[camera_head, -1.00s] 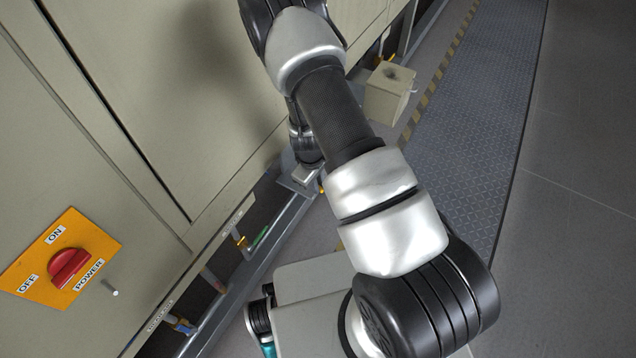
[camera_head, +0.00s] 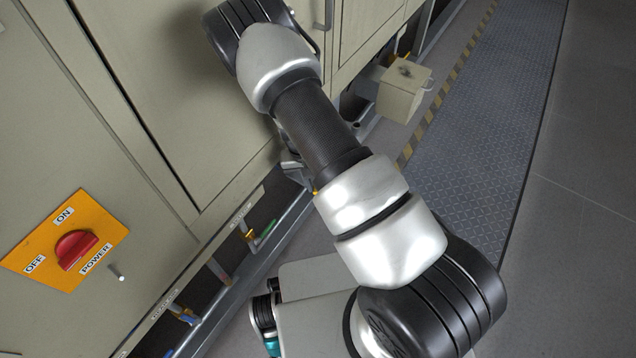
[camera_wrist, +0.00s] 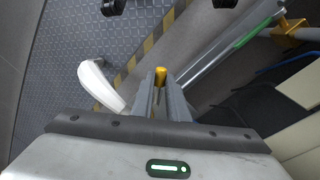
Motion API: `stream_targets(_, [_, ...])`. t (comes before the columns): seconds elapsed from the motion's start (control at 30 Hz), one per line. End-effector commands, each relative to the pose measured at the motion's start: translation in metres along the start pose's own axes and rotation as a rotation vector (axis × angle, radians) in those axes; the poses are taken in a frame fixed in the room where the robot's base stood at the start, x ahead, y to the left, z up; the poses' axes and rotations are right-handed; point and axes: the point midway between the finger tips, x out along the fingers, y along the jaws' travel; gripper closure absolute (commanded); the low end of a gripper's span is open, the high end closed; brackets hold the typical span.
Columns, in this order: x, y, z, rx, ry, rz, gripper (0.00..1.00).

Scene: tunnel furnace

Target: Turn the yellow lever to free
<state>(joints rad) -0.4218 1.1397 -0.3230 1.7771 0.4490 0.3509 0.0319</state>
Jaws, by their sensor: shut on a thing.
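In the wrist view, the yellow lever (camera_wrist: 160,75) shows as a short yellow end between the fingertips of my gripper (camera_wrist: 161,88). My gripper is shut on it; the fingers hide the rest of the lever. In the head view, my arm covers most of the gripper and this lever. A small yellow bit (camera_head: 315,190) shows beside the arm, but I cannot tell whether it is the same lever. The lever's position marking cannot be read.
A cabinet wall with a red power switch (camera_head: 76,250) stands at left. Low along it are pipes with a green handle (camera_head: 266,232) and a blue handle (camera_head: 185,316). A beige box (camera_head: 400,95) juts out farther along. A metal walkway (camera_head: 470,120) lies right.

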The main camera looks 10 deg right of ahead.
Motion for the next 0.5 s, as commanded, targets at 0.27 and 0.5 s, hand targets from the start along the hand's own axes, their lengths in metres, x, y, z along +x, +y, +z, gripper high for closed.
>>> stream_targets(0.27, [-0.0013,-0.0069,-0.0014,0.127,-0.020,-0.001,1.00])
stream_targets(0.5, [-0.0019,-0.0091,-0.0018,0.168,-0.027,-0.001,1.00])
